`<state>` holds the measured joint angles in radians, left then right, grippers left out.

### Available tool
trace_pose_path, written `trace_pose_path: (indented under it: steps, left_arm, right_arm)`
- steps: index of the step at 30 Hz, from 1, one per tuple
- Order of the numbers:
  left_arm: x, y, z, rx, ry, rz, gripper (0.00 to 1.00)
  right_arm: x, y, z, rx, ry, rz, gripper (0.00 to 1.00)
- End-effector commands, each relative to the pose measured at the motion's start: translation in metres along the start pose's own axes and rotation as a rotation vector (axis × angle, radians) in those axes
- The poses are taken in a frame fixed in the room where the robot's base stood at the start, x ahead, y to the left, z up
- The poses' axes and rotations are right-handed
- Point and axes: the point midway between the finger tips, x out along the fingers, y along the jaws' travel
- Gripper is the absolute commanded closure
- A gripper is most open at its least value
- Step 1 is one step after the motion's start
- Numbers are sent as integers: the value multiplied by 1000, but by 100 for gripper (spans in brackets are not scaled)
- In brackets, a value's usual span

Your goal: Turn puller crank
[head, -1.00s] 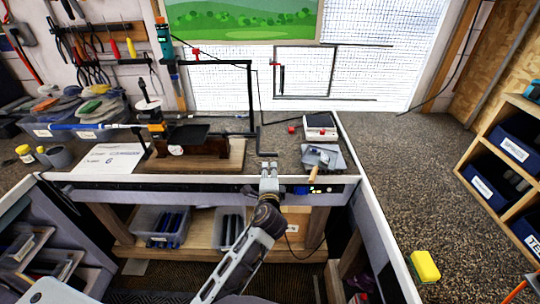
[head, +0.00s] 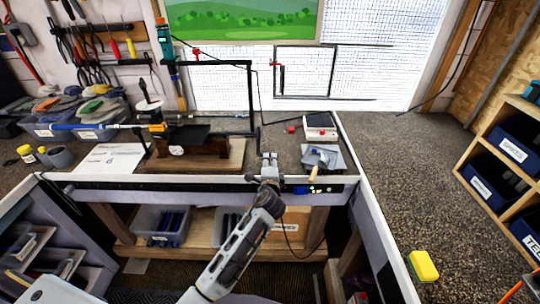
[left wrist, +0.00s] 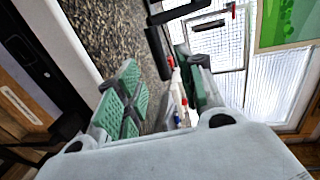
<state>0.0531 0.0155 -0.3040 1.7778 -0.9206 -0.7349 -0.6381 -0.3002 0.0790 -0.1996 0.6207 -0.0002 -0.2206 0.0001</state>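In the left wrist view the fingers with green pads (left wrist: 165,63) are spread apart. A black crank handle (left wrist: 156,52) shows at or just beyond the fingertips; I see no clear grip on it. Whether it lies between the fingers or past them is hard to tell. My right gripper is not in view.
A white-and-black device (head: 320,125) and a grey tray with a wooden-handled tool (head: 313,173) lie right of the crank. A black frame (head: 250,95) stands behind. The paper sheet (head: 110,158) lies left.

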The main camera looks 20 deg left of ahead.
Motion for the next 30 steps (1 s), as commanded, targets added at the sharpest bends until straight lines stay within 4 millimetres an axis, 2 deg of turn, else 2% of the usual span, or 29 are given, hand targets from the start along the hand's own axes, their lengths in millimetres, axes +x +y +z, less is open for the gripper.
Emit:
trace_pose_path:
  steps: [18, 30]
  left_arm:
    - [56, 0, 0, 0, -1, 0, 62]
    - [71, 0, 0, -1, 0, 0, 62]
  right_arm:
    - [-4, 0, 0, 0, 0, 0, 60]
    - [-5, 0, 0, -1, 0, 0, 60]
